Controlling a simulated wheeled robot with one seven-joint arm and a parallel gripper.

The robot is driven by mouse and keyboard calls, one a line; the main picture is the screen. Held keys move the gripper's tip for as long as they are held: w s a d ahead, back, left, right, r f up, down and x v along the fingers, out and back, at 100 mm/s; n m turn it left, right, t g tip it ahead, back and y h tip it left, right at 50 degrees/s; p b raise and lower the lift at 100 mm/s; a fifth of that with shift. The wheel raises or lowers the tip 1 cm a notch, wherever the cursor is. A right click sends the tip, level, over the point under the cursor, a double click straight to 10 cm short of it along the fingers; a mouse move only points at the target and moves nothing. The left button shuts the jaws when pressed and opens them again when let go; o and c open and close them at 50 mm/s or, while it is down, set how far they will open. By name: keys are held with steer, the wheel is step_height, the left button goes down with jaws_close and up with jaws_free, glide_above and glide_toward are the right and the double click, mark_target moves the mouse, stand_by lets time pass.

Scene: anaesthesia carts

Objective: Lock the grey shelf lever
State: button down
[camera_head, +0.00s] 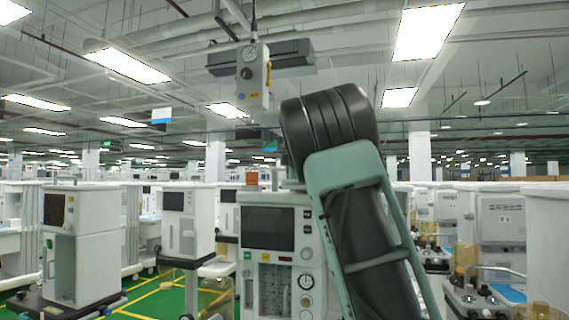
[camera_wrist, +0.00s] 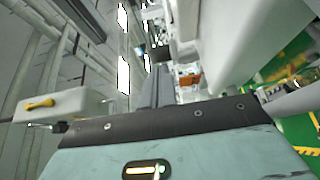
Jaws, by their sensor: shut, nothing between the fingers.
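I cannot pick out a grey shelf lever for certain in either view. My gripper (camera_wrist: 158,80) shows in the wrist view as two dark fingers close together beyond the teal and black hand. It is shut, and I see nothing held in it. In the head view my arm covers the right part of the central anaesthesia cart (camera_head: 269,228), and no fingertips show there. This cart has a dark screen, dials and a gauge on its front. Whatever lies behind my arm is hidden.
A pale box with a gauge (camera_head: 253,76) hangs overhead. A white cart (camera_head: 75,245) stands at left, and another (camera_head: 183,225) nearer the centre. Crowded equipment (camera_head: 490,285) stands at right. In the wrist view, a pale box with a yellow knob (camera_wrist: 40,104) is at left. Green floor (camera_head: 160,298) shows between carts.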

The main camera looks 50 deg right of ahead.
steer(key=shift+s+d, duration=0.25)
steer(key=shift+d, duration=0.4)
